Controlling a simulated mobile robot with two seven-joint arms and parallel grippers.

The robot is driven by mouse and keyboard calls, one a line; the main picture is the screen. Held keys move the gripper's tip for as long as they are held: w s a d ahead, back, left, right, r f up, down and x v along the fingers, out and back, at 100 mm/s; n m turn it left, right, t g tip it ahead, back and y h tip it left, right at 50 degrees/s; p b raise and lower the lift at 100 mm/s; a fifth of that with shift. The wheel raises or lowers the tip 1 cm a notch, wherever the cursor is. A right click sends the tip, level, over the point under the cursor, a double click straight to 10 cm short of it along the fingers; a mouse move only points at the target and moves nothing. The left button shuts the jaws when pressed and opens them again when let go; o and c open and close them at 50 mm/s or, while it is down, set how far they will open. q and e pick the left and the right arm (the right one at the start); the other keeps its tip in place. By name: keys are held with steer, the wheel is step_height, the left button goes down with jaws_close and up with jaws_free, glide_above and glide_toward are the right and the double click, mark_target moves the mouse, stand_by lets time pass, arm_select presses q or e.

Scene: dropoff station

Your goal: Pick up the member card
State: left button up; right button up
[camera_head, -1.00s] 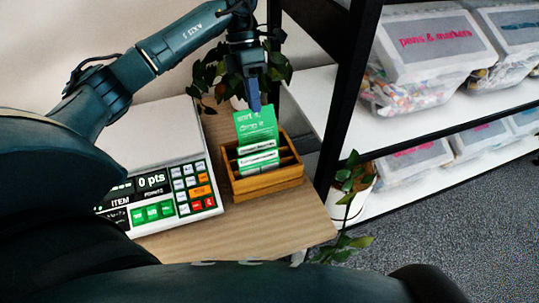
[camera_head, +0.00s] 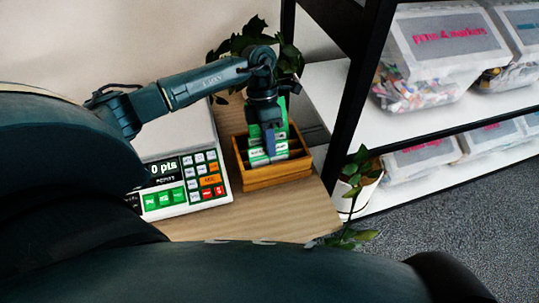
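Green and white cards (camera_head: 257,156) stand in a slotted wooden holder (camera_head: 277,180) on the wooden counter. A taller green card (camera_head: 254,132) rises behind the front ones; much of it is hidden by my gripper. I cannot tell which one is the member card. My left gripper (camera_head: 270,149) points down over the holder, its blue-grey fingers in front of the green cards. The fingers show nearly edge-on, so I cannot tell whether they are open, shut or touching a card. My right gripper is not in view.
A white points terminal (camera_head: 185,180) with coloured keys stands left of the holder, partly behind my arm. A leafy plant (camera_head: 255,40) is behind. A black-framed shelf (camera_head: 352,120) with clear bins stands at right, with a potted plant (camera_head: 352,190). Bare counter (camera_head: 270,215) lies in front.

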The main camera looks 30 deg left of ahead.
arm_select(q)
jaws_close()
steer(key=shift+r, duration=0.1)
stand_by(0.3)
step_height(320, 180, up, 10)
stand_by(0.4)
